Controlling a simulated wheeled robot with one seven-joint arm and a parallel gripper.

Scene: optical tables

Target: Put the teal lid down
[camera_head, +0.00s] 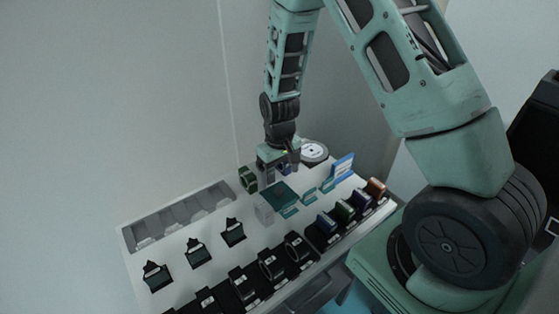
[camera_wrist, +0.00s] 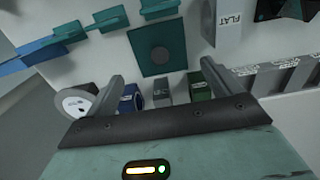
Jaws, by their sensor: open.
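The teal lid (camera_head: 281,194) is a dark teal square with a round mark at its middle, seen in the wrist view (camera_wrist: 158,50). It appears to lie flat on the white table top, beside a grey block marked FLAT (camera_wrist: 229,32). My gripper (camera_wrist: 162,84) is open, with its two fingers wide apart and nothing held between them. The lid is apart from the fingers, beyond their tips in the wrist view. In the head view my gripper (camera_head: 280,172) hangs just behind the lid, and its fingertips are partly unclear.
Blue (camera_wrist: 131,98), grey (camera_wrist: 162,92) and green (camera_wrist: 199,88) blocks stand close by the fingers. A round white-faced disc (camera_head: 314,151) is behind. Teal and blue plates stand at the right, black holders along the front, and a grey tray (camera_head: 180,217) at the left.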

